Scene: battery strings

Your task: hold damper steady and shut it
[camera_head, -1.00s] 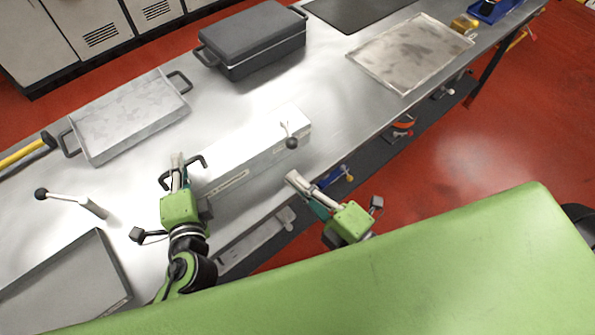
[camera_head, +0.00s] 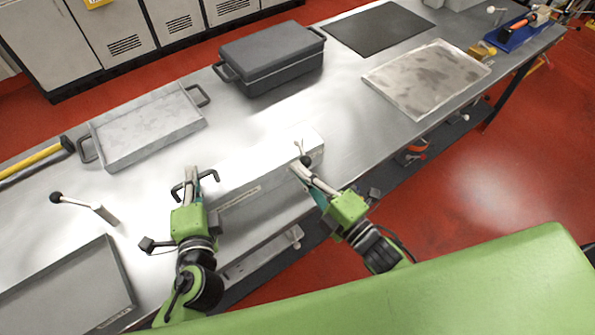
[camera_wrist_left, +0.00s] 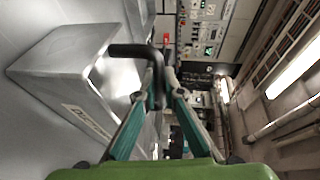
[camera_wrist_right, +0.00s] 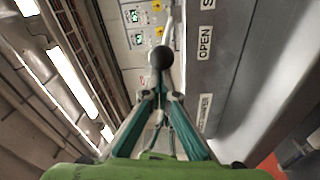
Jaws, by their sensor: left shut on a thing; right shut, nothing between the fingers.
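The damper is a long silver duct box (camera_head: 265,163) at the table's front edge. My left gripper (camera_head: 188,176) is shut on the black bar handle (camera_head: 208,174) at the box's left end; the handle also shows in the left wrist view (camera_wrist_left: 128,50). A lever with a black knob (camera_head: 306,160) stands at the box's right end. My right gripper (camera_head: 296,169) is shut and empty, close beside the knob. In the right wrist view the knob (camera_wrist_right: 160,58) lies just past the fingertips; contact is unclear.
A dark lidded pan (camera_head: 272,60) and a shallow metal tray (camera_head: 150,128) stand behind the box. A loose lever (camera_head: 85,205) and a grey tray (camera_head: 70,290) lie to the left. A stained plate (camera_head: 428,77) lies to the right.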

